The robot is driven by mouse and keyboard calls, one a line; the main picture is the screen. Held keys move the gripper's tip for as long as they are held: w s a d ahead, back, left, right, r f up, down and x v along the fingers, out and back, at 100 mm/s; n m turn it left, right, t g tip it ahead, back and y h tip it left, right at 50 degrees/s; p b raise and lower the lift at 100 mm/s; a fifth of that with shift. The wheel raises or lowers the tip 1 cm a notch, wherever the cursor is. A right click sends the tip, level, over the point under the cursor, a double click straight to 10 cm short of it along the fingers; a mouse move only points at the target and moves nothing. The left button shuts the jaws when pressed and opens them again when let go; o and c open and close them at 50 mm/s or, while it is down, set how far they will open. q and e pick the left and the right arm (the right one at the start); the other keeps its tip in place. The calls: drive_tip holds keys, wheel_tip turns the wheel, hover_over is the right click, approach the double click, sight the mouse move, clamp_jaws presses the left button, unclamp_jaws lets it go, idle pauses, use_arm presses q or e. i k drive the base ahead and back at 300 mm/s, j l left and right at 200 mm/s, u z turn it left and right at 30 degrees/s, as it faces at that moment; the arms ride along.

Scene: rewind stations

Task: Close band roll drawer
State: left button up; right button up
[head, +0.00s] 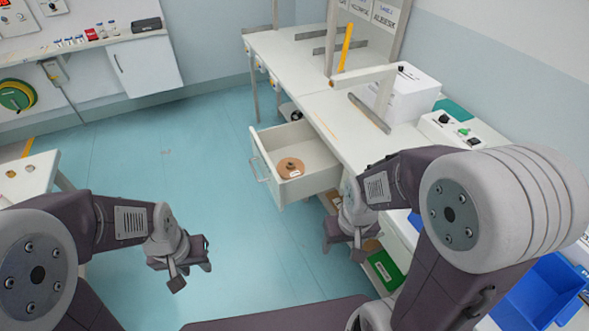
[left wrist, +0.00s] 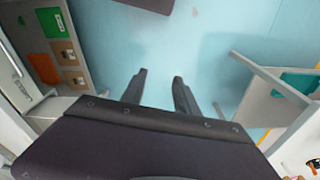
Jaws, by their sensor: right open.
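The band roll drawer (head: 267,174) is pulled out from under the white bench in the head view. A brown band roll (head: 289,169) with a white label lies inside it. A bar handle (head: 256,169) is on its front. My right gripper (head: 344,243) is open and empty, to the right of and nearer than the drawer, apart from the handle. My left gripper (head: 188,272) hangs over the floor at the lower left, away from the drawer. In the left wrist view its two fingers (left wrist: 160,88) are apart with nothing between them.
The white bench (head: 345,125) carries a white machine (head: 405,92) and a control box (head: 450,130). A green bin (head: 385,268) and blue bins (head: 540,292) are at the lower right. Blue floor (head: 190,150) left of the drawer is clear.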

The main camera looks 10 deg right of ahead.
sight(299, 139)
drive_tip(key=i+l+u, duration=0.5)
drive_tip(key=i+l, duration=0.35)
